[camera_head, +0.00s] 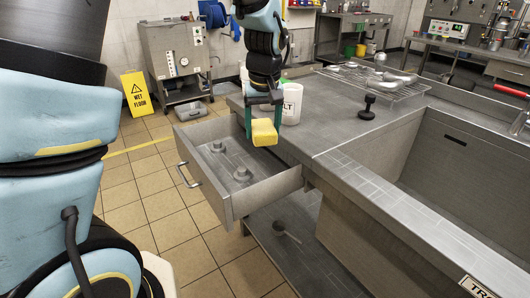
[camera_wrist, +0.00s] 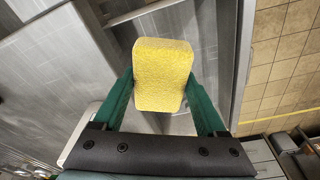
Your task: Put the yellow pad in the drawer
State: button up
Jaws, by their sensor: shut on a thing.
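The yellow pad (camera_head: 264,132) is a small block held between the green fingers of my gripper (camera_head: 263,121). In the wrist view the pad (camera_wrist: 163,75) sits between both fingertips of the gripper (camera_wrist: 162,88), which touch its sides. The drawer (camera_head: 229,203) is pulled open from the grey counter, with a metal handle at its front. The pad appears above the drawer's back part, near the counter edge; its exact height is hard to tell. Inside the drawer lie two grey round objects, one nearer (camera_head: 242,174) and one farther (camera_head: 217,146).
A white tub (camera_head: 292,104) stands on the counter close behind my gripper. A wire rack (camera_head: 374,80) and a black-knobbed tool (camera_head: 367,106) are farther right. A deep sink (camera_head: 455,170) is at the right. The drawer floor has bare room around the round objects.

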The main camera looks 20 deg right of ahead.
jog(key=shift+w+d+f, duration=0.15)
jog(key=shift+w+f, duration=0.05)
jog(key=shift+f, duration=0.1)
notch_tip(320, 180, down, 17)
jog(key=shift+d+f+p, duration=0.1)
jog(key=shift+f+p, duration=0.05)
jog(key=shift+p, duration=0.55)
jog(key=shift+f, duration=0.2)
jog(key=o, duration=1.3)
jog(key=shift+r, duration=0.1)
jog(key=shift+r, duration=0.1)
jog(key=r, duration=0.4)
jog(key=s+r, duration=0.1)
jog(key=r, duration=0.3)
jog(key=r+b, duration=0.1)
jog(key=r, duration=0.3)
jog(key=shift+s+a, duration=0.25)
jog(key=shift+s, duration=0.1)
